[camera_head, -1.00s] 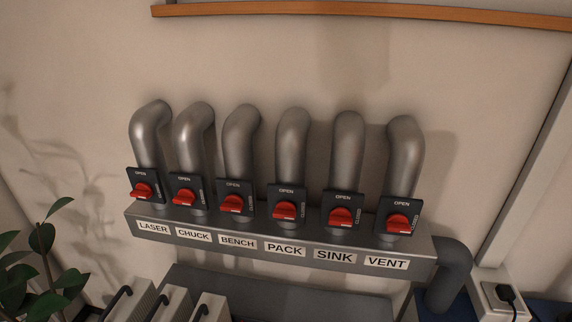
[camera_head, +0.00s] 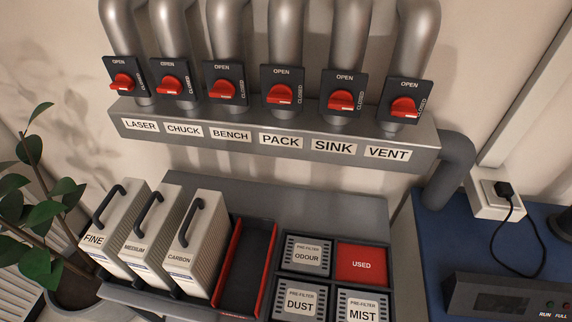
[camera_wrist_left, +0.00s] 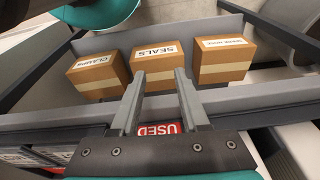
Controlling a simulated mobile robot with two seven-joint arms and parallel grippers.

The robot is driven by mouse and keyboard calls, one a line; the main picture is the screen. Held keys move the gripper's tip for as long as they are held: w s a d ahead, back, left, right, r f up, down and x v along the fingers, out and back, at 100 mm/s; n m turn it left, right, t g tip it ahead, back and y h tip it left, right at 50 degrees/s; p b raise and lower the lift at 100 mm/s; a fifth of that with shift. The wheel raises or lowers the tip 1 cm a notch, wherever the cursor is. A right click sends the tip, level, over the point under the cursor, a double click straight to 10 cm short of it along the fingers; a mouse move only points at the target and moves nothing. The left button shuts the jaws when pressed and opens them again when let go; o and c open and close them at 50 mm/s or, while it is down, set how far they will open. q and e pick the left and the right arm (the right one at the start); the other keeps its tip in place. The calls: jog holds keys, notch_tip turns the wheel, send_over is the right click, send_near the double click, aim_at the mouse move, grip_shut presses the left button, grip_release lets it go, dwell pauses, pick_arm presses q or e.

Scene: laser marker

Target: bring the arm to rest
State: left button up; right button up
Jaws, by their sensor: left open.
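My left gripper (camera_wrist_left: 160,103) shows only in the left wrist view. Its two grey fingers stand apart with nothing between them. Beyond the fingertips is a cardboard box labelled SEALS (camera_wrist_left: 163,65), in a grey tray (camera_wrist_left: 270,95). A CLAMPS box (camera_wrist_left: 98,75) is to its left and another box (camera_wrist_left: 224,60) to its right, its label too small to read. A red USED label (camera_wrist_left: 158,129) shows below, between the fingers. Neither gripper is in the head view. My right gripper is not in view.
The head view shows a duct manifold (camera_head: 280,155) with several red-handled valves. Below it stand FINE (camera_head: 105,240), MEDIUM (camera_head: 150,245) and CARBON (camera_head: 195,250) filter cartridges, an empty red-sided slot (camera_head: 245,265) and pre-filter bins (camera_head: 307,255). A plant (camera_head: 40,210) is at left, a black device (camera_head: 510,295) at right.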

pick_arm(q)
jog(key=s+a+f+b, duration=0.1)
jog(key=s+f+b, duration=0.1)
jog(key=s+f, duration=0.5)
jog(key=s+a+f+g+b, duration=0.1)
jog(key=s+f+b, duration=0.2)
jog(key=s+f, duration=0.4)
notch_tip(320, 180, down, 4)
jog(key=shift+s+a+f+b, duration=0.25)
jog(key=shift+s+a+b, duration=0.05)
jog(key=shift+b, duration=0.05)
